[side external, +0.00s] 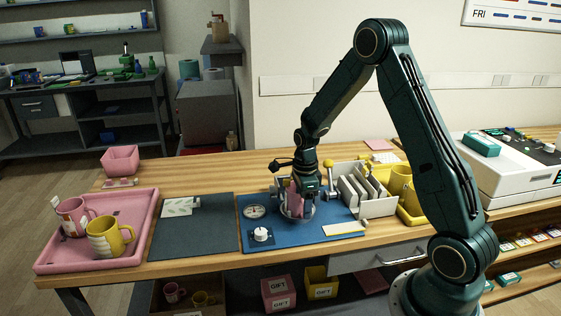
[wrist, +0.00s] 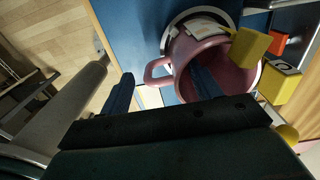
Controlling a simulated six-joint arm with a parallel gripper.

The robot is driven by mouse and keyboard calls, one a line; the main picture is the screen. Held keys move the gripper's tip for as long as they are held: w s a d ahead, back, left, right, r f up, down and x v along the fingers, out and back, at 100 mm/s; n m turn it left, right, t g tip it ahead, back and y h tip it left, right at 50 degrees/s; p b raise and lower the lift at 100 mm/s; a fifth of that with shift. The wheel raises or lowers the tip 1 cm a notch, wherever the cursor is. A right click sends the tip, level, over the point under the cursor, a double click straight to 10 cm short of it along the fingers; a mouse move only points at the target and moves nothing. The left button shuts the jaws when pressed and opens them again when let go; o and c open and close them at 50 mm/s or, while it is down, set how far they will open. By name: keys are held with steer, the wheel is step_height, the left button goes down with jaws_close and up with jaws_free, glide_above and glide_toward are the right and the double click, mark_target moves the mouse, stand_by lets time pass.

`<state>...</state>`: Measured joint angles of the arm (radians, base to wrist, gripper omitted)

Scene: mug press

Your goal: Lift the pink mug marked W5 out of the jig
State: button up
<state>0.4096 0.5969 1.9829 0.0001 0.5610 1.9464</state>
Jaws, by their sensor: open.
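The pink mug (wrist: 225,75) sits in the round metal ring of the jig (wrist: 168,42); a pale patch shows on its wall, its marking unreadable. The mug also shows partly in the side view (side external: 293,202), largely hidden by my gripper (side external: 299,197). In the wrist view my gripper (wrist: 160,78) is open, with one dark finger inside the mug's mouth and the other outside, left of the handle (wrist: 155,72). The mug's wall and handle lie between the fingers. Whether either finger touches the mug is unclear.
The jig stands on a blue mat (side external: 270,240) with a dial (side external: 255,211) and white knob (side external: 261,235). A white divided rack (side external: 378,207) and yellow tray (side external: 410,214) are close right. A pink tray (side external: 60,265) with mugs is left; the grey mat (side external: 190,240) is mostly clear.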

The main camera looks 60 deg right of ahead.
steer(key=shift+f, duration=0.45)
steer(key=shift+c, duration=0.4)
steer(key=c, duration=1.2)
steer(key=shift+r, duration=0.1)
step_height(320, 180, up, 20)
steer(key=shift+f, duration=0.1)
